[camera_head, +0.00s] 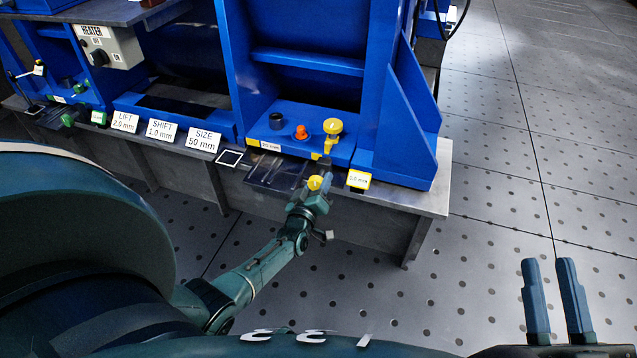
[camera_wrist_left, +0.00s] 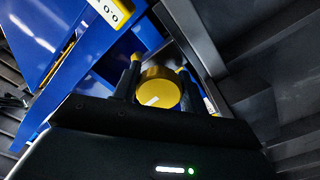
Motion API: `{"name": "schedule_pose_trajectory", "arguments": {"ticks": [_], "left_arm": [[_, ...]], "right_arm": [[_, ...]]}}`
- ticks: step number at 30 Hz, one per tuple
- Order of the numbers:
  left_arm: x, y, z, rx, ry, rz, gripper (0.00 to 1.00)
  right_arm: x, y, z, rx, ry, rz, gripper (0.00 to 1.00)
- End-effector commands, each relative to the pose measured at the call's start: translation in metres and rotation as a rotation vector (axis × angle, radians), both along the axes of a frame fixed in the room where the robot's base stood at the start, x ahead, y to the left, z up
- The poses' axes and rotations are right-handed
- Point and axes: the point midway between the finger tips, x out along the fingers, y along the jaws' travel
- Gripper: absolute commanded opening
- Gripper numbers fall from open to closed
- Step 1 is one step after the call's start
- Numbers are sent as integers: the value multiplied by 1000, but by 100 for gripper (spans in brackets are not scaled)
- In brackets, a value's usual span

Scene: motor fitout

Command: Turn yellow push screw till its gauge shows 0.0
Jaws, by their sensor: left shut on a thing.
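The yellow push screw (camera_head: 315,183) is at the front edge of the bench, below the blue machine. My left gripper (camera_head: 318,182) is shut on its round yellow head. In the left wrist view the head (camera_wrist_left: 160,92) sits between the two dark fingers, with a white mark on its face. The yellow-framed gauge (camera_head: 358,179) stands just right of the screw and appears to read 0.0 mm. Part of the gauge also shows in the left wrist view (camera_wrist_left: 112,9), with 0.0 visible. My right gripper (camera_head: 556,285) is open and empty, low at the right, away from the bench.
A yellow knob (camera_head: 333,127), an orange knob (camera_head: 301,132) and a black knob (camera_head: 277,121) are on the blue machine above. White plates read LIFT 2.0 mm (camera_head: 125,121), SHIFT 1.0 mm (camera_head: 162,130) and SIZE 50 mm (camera_head: 204,141). The floor at right is clear.

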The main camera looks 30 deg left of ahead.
Motion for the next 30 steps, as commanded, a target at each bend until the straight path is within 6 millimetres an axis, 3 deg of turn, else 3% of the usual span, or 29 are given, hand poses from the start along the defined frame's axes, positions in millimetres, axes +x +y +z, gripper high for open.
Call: {"name": "schedule_pose_trajectory", "arguments": {"ticks": [21, 22, 30], "left_arm": [[-1, 0, -1, 73, 18, 1, 20], [-1, 0, -1, 73, 18, 1, 44], [0, 0, -1, 72, 17, 0, 65]], "right_arm": [[0, 0, -1, 4, 10, 1, 23], [0, 0, -1, 4, 10, 1, 23], [-1, 0, -1, 4, 9, 0, 23]]}}
